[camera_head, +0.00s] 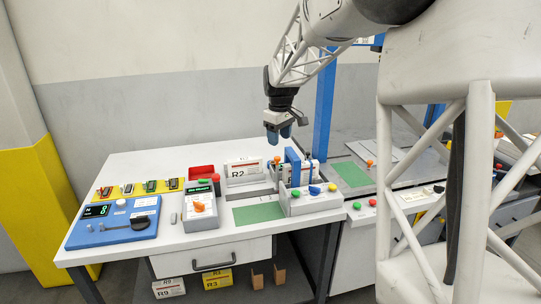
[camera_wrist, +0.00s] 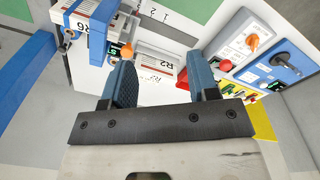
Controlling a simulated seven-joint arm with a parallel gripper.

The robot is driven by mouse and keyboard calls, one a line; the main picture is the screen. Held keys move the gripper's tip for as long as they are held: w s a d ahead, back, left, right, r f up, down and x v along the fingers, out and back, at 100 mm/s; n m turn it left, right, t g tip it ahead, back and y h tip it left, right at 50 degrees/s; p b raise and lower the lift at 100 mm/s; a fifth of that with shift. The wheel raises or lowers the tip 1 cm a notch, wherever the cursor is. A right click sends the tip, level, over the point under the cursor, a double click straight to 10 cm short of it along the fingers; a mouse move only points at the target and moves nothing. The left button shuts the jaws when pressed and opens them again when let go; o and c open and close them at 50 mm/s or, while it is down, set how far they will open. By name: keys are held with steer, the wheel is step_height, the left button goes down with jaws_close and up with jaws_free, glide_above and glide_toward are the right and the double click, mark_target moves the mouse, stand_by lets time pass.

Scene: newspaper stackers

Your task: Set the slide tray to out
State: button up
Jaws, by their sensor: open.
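My gripper (camera_head: 279,136) hangs above the back right of the white table, fingers down, apart from everything. In the wrist view its two blue fingers (camera_wrist: 160,88) are spread with nothing between them. No part is labelled as the slide tray, so I cannot tell for certain which it is. An orange knob (camera_wrist: 127,51) shows near the left finger.
A grey box with an orange knob (camera_head: 199,207) and a blue panel (camera_head: 112,222) stand on the left. A green mat (camera_head: 258,212) lies bare at the front. A drawer with a black handle (camera_head: 214,262) is below. A blue post (camera_head: 325,110) rises at right.

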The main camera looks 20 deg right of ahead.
steer(key=n, duration=0.2)
glide_above(277, 157)
steer(key=shift+g, duration=0.3)
step_height(277, 157, down, 7)
steer(key=shift+s+r, duration=0.1)
steer(key=shift+r, duration=0.1)
steer(key=shift+f, duration=3.9)
steer(key=shift+c, duration=0.3)
jaws_close()
